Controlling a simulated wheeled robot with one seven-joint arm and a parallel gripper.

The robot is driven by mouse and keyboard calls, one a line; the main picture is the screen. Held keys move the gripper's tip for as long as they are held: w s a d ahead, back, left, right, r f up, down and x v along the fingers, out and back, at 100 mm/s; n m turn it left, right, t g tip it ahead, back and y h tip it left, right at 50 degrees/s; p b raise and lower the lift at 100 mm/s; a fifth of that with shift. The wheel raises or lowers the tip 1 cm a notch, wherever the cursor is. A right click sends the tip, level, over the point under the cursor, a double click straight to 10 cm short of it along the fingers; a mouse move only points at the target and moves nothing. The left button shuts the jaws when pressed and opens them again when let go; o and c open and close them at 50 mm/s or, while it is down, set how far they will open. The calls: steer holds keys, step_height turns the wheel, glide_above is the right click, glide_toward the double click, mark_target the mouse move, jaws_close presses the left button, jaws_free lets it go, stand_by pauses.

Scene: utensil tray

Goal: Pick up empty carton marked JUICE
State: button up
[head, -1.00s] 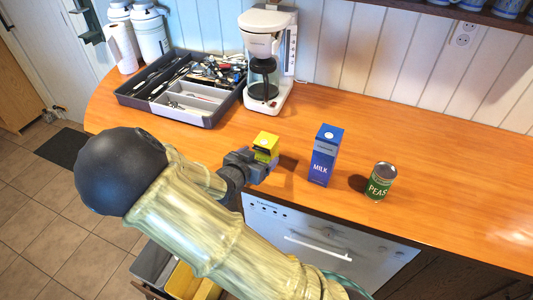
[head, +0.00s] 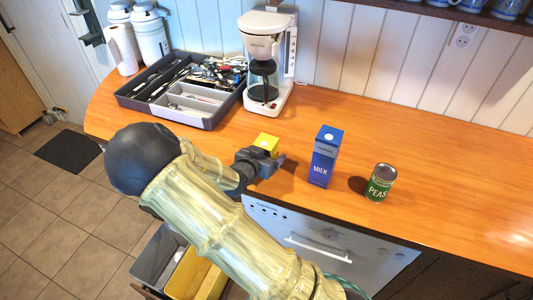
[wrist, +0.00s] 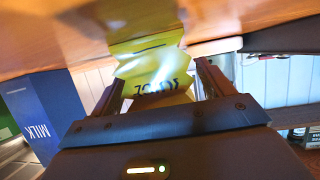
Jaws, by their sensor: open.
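The yellow JUICE carton (head: 267,142) stands on the wooden counter near its front edge, its lower part hidden behind my gripper (head: 270,163) in the head view. In the wrist view the carton (wrist: 150,48) looks crumpled, and its dark lettering shows upside down. My gripper (wrist: 157,85) is open there, one finger on each side of the carton. I cannot tell whether either finger touches it.
A blue MILK carton (head: 324,158) stands just right of the JUICE carton, and a green PEAS can (head: 381,183) farther right. Behind are a grey utensil tray (head: 190,119) and a white coffee maker (head: 266,50). The counter's right side is clear.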

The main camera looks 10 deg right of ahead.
mark_target(266, 141)
steer(key=shift+c, duration=0.2)
steer(key=c, duration=1)
steer(key=shift+a, duration=0.1)
steer(key=shift+r, duration=0.25)
step_height(266, 141, up, 10)
steer(key=shift+f+p, duration=0.25)
steer(key=shift+p, duration=0.6)
